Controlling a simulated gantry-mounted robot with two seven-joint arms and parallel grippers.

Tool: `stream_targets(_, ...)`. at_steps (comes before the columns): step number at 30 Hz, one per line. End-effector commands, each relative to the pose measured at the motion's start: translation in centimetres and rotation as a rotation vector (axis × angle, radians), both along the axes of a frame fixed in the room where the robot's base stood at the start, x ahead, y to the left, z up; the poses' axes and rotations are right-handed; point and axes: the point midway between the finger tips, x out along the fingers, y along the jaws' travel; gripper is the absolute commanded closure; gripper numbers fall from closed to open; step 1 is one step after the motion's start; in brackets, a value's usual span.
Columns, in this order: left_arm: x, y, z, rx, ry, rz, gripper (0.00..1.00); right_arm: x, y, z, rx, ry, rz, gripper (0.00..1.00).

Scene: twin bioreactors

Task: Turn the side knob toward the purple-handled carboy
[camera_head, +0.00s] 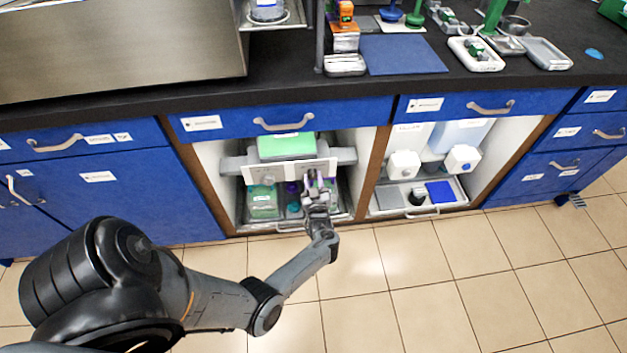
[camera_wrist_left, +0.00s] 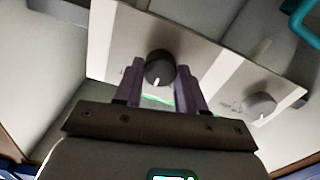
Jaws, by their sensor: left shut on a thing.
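A pale control panel (camera_head: 283,172) sits in the open left cabinet bay. It also shows close up in the left wrist view (camera_wrist_left: 215,75). My left gripper (camera_head: 311,176) is at the panel's right part. In the wrist view its two fingers (camera_wrist_left: 159,85) are shut on a dark round knob (camera_wrist_left: 158,66), one on each side. The knob's white mark points down in that picture. A lighter second knob (camera_wrist_left: 258,107) is to the right, untouched. Small purple parts (camera_head: 293,188) show below the panel, but I cannot tell whether they are the carboy's handle. My right gripper is not in view.
A green-topped box (camera_head: 286,146) is above the panel and a green container (camera_head: 263,201) below it. A teal handle (camera_wrist_left: 304,22) curves in at the wrist view's top right. The right bay holds white-capped containers (camera_head: 462,159). The tiled floor (camera_head: 420,280) is clear.

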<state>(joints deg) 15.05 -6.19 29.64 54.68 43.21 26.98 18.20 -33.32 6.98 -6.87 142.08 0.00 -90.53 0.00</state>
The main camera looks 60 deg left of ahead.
Motion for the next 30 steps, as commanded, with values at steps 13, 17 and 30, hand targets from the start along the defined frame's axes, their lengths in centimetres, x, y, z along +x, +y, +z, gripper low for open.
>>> stream_targets(13, 0.0, 0.1, 0.2, 0.079, 0.176, 0.001, 0.91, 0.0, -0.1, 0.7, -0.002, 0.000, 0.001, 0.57)
stream_targets(17, 0.1, 0.1, 0.2, 0.123, 0.277, 0.000, 0.91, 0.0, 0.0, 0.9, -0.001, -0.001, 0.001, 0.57)
stream_targets(30, 0.1, 0.1, 0.2, 0.261, 0.592, 0.001, 0.91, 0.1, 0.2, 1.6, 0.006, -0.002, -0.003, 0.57)
